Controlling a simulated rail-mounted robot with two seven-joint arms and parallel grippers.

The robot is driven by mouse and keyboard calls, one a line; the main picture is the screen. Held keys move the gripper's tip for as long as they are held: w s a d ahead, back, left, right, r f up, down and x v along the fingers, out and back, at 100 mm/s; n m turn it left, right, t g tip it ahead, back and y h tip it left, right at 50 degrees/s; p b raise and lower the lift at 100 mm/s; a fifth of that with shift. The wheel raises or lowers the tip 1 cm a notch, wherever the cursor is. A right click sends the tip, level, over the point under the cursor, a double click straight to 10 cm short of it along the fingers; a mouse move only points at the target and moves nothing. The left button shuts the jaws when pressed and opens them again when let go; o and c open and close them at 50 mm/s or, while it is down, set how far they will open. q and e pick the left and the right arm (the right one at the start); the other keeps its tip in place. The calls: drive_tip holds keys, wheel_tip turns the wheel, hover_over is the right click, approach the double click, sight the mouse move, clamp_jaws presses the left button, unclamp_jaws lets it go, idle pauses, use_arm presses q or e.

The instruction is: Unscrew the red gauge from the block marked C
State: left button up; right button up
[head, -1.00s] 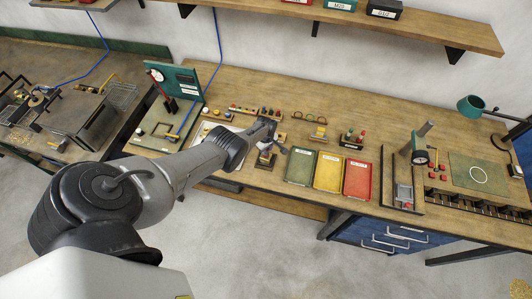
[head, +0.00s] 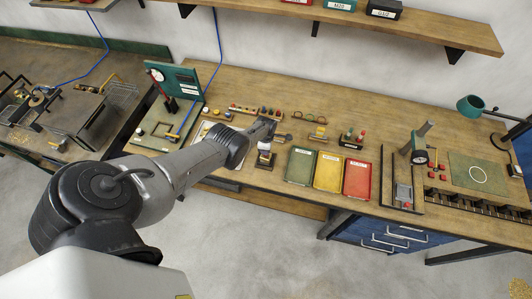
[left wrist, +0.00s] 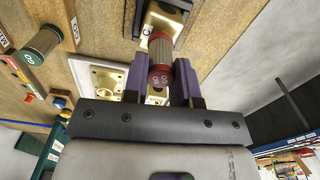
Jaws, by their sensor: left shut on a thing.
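The red gauge (left wrist: 160,72), a brass-coloured grip with a red marked end, stands between the purple fingers of my left gripper (left wrist: 162,88) in the left wrist view. The gripper is shut on it. Beyond the gauge is the brass block marked C (left wrist: 168,18), in a dark holder. The gauge's far end lines up with the block; I cannot tell how deeply it is threaded in. In the head view my left gripper (head: 266,132) is above the block's dark stand (head: 265,160), near the bench's front edge. My right gripper is not in view.
Green (head: 300,166), yellow (head: 328,173) and red (head: 357,180) trays lie to the right. A green-ended gauge (left wrist: 40,45) lies to the left in the left wrist view. A teal gauge stand (head: 175,85) is at the left, and small racks stand behind.

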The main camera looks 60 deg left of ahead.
use_arm(q)
drive_tip(key=n, duration=0.6)
drive_tip(key=shift+n, duration=0.4)
drive_tip(key=n, duration=0.5)
drive_tip(key=shift+d+r, duration=0.1)
drive_tip(key=o, duration=0.7)
drive_tip(key=shift+c, duration=0.2)
drive_tip(key=m, duration=0.6)
drive_tip(key=shift+s, duration=0.1)
drive_tip(key=m, duration=0.6)
